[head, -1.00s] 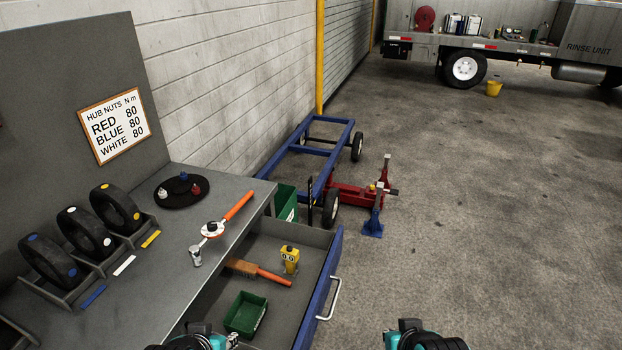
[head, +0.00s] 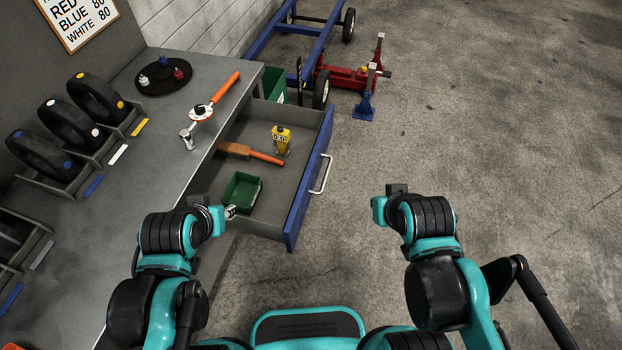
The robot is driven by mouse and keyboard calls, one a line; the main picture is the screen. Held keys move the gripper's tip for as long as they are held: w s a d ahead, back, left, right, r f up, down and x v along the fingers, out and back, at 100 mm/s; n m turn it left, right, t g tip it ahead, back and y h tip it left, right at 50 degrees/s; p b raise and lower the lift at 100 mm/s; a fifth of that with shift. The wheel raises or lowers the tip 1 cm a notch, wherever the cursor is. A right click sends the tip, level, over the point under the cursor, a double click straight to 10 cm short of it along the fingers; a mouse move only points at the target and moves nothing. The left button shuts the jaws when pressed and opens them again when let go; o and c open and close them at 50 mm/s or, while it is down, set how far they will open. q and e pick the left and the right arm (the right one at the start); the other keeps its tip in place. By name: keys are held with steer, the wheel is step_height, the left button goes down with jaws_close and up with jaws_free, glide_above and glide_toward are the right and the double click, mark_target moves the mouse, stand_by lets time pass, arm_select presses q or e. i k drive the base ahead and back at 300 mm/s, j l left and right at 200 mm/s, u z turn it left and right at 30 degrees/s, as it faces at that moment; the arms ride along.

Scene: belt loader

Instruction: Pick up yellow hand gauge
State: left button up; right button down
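The yellow hand gauge (head: 281,139) stands in the open drawer (head: 292,185), near its far right side. It is yellow with two round dials on its face and a dark top. My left gripper (head: 230,211) shows only as a small pale tip by the near left corner of the drawer, next to the green bin and well short of the gauge. Whether it is open or shut is unclear. My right arm is bent at the right of the drawer, over the floor; its gripper is not visible.
A brown brush with an orange handle (head: 251,153) lies left of the gauge, and a green bin (head: 241,191) sits nearer. The drawer's blue front has a metal handle (head: 321,174). A torque wrench (head: 211,109) lies on the bench.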

mark_target(282, 138)
steer(key=i+l, duration=0.55)
steer(key=i+l+u, duration=0.1)
steer(key=i+l, duration=0.4)
steer(key=l, duration=0.25)
